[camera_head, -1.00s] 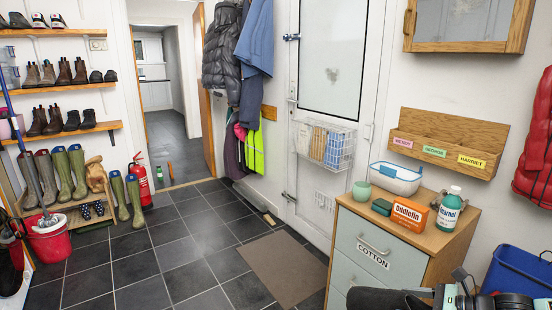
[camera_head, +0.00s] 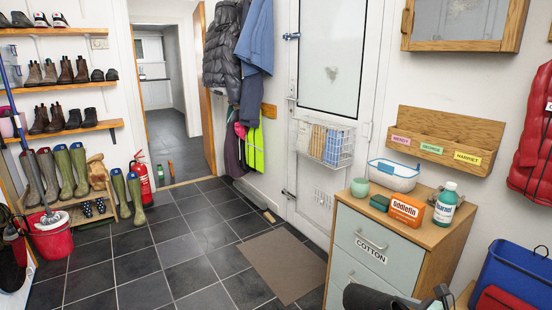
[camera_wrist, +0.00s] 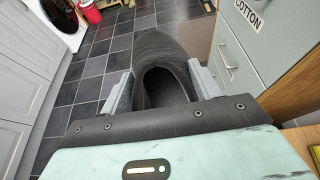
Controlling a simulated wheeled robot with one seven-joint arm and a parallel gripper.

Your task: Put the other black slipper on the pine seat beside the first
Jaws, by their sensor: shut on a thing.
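My gripper (camera_wrist: 162,90) is shut on a black slipper (camera_wrist: 160,48), one finger on each side of its open heel end. The toe points away from my wrist. In the head view the same slipper (camera_head: 370,299) shows at the bottom edge, partly cut off, in front of the drawer cabinet. A strip of pale wood (camera_head: 465,294) at the lower right may be part of the pine seat; I cannot tell for sure. I cannot make out the first slipper in either view.
The drawer cabinet (camera_head: 352,262) labelled COTTON stands close to the held slipper. A blue bin (camera_head: 514,268) and a red thing (camera_head: 498,299) are at the lower right. A brown mat (camera_head: 270,265) lies on dark tiles, with open floor to its left.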

